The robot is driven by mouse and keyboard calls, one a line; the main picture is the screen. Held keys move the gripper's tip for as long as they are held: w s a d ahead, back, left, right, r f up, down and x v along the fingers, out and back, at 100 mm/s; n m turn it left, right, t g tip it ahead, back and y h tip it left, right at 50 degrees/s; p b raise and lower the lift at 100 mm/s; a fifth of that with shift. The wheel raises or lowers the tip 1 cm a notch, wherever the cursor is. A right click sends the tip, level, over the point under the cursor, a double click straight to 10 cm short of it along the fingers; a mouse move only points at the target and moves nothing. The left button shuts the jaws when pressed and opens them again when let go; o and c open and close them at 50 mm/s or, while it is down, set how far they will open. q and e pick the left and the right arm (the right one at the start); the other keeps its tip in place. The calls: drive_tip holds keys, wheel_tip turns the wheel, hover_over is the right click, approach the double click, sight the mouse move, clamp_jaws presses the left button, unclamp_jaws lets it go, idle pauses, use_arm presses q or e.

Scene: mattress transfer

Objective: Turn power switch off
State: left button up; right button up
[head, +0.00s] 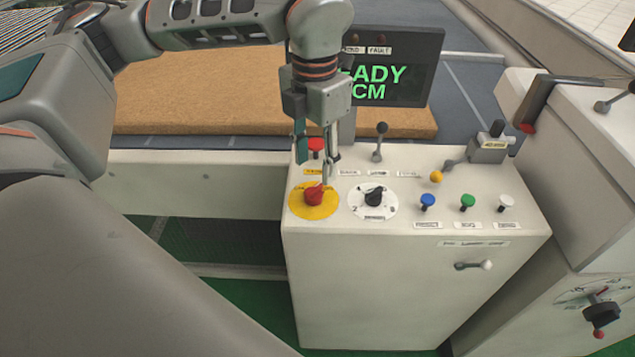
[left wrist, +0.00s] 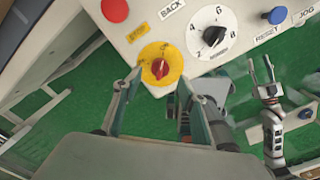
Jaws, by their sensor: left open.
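The power switch is a red rotary knob (head: 313,196) on a round yellow plate, at the left front of the white control panel's top. In the left wrist view the knob (left wrist: 160,68) sits between and just beyond my left fingertips. My left gripper (head: 325,168) points down at it, open, with its fingers on either side in the wrist view (left wrist: 157,84). I cannot tell whether a finger touches the knob. The display (head: 385,80) is lit green with "READY", partly hidden by my left wrist. My right gripper (left wrist: 261,70) shows in the left wrist view, its fingers apart and empty.
A black selector dial (head: 375,195) is close right of the knob, then blue, green and white buttons. A red button (head: 316,145) and a lever (head: 379,140) stand behind. A brown mattress (head: 200,95) lies behind the panel.

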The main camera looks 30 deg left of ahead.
sight(315, 186)
use_arm(q)
wheel_tip(315, 186, down, 7)
drive_tip(key=shift+r, duration=0.1)
idle(0.3)
drive_tip(key=c, duration=1.1)
